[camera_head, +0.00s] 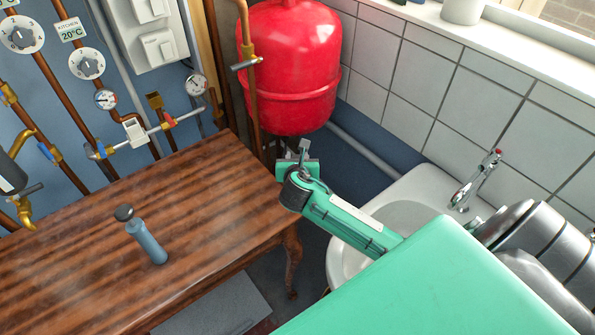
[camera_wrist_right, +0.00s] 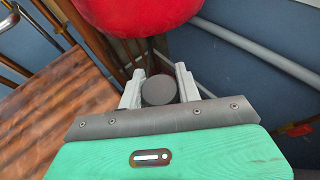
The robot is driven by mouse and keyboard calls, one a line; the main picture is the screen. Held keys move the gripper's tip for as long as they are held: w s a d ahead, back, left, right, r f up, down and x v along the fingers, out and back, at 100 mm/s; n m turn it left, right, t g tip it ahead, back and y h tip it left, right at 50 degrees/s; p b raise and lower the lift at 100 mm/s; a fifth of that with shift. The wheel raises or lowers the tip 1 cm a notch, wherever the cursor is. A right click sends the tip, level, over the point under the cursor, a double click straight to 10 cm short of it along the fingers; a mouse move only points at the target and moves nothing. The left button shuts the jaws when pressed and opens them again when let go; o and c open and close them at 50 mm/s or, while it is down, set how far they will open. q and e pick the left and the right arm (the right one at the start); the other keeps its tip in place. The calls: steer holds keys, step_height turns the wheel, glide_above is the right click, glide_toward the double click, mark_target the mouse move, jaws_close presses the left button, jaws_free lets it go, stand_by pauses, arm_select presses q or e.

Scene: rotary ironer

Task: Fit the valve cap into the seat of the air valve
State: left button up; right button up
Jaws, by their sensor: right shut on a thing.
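My right gripper (camera_head: 300,154) is in front of the lower part of the red tank, beyond the table's right edge. In the right wrist view its two pale grey fingers (camera_wrist_right: 158,84) are shut on a dark round piece, which looks like the valve cap (camera_wrist_right: 158,91). In the head view the cap is hard to make out. I cannot tell for sure which fitting is the air valve; a grey cylinder on brass pipework (camera_head: 12,175) stands at the far left. Its seat is not clearly seen. My left gripper is not in view.
A wooden table (camera_head: 200,200) bears a blue-grey bottle-shaped object (camera_head: 150,245) with a dark round top. The red tank (camera_head: 290,70) hangs behind my gripper. A white basin (camera_head: 410,215) is at the right. Copper pipes and dials (camera_head: 86,63) line the left wall.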

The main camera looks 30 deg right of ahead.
steer(key=shift+f, duration=0.65)
step_height(320, 180, down, 3)
steer(key=shift+f, duration=0.6)
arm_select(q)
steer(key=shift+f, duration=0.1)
arm_select(e)
steer(key=o, duration=1)
steer(key=shift+f, duration=0.15)
steer(key=shift+c, duration=0.2)
